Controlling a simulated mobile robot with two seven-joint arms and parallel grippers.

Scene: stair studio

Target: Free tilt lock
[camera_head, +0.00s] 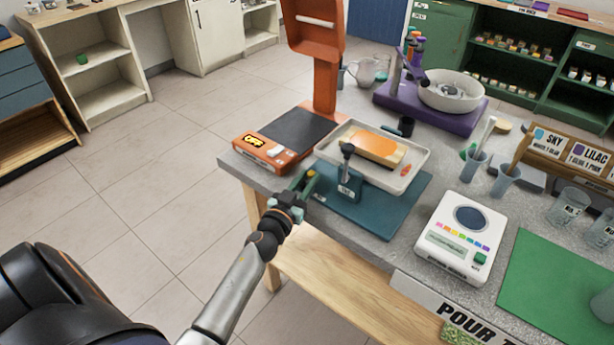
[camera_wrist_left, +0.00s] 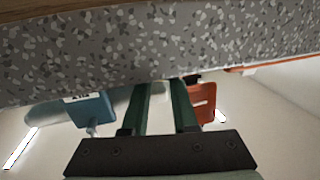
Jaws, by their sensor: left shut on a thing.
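The tilt stand has a blue base (camera_head: 392,215) on the counter, with a pale tray (camera_head: 408,178) on top that holds an orange-and-cream slab (camera_head: 378,149). At its front stands a blue labelled block (camera_head: 347,189) with a dark-knobbed lever (camera_head: 347,150); a blue block with a label also shows in the left wrist view (camera_wrist_left: 90,108). My left gripper (camera_head: 305,182) is at the base's left corner, left of the lever. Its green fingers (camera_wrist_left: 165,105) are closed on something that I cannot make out. My right gripper is out of view.
An orange press (camera_head: 262,154) stands close behind my left gripper. A white scale (camera_head: 463,236), purple stand (camera_head: 440,115) and green mat (camera_head: 555,280) are to the right. The speckled counter edge (camera_wrist_left: 160,50) fills the top of the left wrist view. The floor at left is clear.

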